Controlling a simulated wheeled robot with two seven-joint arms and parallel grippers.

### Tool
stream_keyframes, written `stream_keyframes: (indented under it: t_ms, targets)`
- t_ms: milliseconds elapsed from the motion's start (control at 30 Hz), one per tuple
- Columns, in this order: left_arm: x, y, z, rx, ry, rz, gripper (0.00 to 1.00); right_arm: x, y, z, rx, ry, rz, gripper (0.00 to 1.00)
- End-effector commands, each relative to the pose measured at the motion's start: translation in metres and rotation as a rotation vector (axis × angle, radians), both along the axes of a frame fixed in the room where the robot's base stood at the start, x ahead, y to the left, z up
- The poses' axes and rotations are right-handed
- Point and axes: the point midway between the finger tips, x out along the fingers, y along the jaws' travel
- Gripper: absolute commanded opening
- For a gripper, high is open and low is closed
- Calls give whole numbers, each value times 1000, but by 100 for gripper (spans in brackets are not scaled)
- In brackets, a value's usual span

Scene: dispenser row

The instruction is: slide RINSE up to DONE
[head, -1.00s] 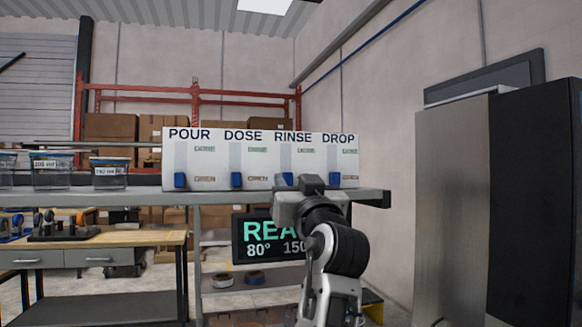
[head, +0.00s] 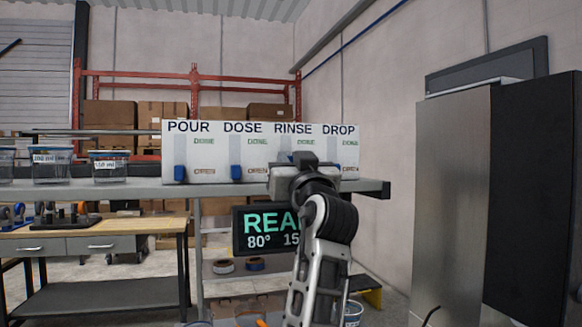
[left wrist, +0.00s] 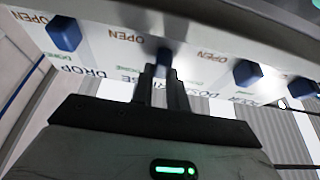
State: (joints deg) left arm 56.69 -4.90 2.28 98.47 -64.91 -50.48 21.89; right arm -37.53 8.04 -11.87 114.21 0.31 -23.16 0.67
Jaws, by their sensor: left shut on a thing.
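A white board (head: 215,150) stands on the shelf with columns headed POUR, DOSE, RINSE and DROP, each with DONE above and OPEN below. My left gripper (head: 300,165) is in front of the RINSE column and covers its lower part. The green RINSE DONE label (head: 306,142) shows above it. In the left wrist view, where the board appears upside down, my left gripper's fingers (left wrist: 163,74) are shut on the blue RINSE slider (left wrist: 163,57). The RINSE slider still appears near the OPEN level there. In the head view it is hidden by the gripper. My right gripper is not in view.
The blue POUR slider (head: 180,173), DOSE slider (head: 236,172) and DROP slider (left wrist: 64,34) sit low near OPEN. A dark display (head: 265,230) hangs below the shelf edge (head: 225,190). Labelled tubs (head: 108,166) stand left. A tall cabinet (head: 455,190) stands right.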

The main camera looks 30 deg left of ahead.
Motion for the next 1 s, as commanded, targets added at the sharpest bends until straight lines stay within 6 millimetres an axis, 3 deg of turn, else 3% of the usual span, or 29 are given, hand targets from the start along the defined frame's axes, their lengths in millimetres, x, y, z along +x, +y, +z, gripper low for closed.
stream_keyframes:
  t_ms: [33, 200, 533, 567, 633, 1000]
  targets:
    - [0, 0, 19, -1, -4, -1, 0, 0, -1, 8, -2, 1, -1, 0]
    - [0, 0, 43, -2, -2, -1, 0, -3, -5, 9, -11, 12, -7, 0]
    - [-1, 0, 47, 3, -6, -2, 0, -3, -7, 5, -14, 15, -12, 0]
    - [-1, 0, 47, 4, -6, -2, 18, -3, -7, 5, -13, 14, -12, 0]
    - [-1, -1, 47, 4, -6, -2, 38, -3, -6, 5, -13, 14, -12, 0]
    - [-3, -4, 41, 1, -2, -2, 38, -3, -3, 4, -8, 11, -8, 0]
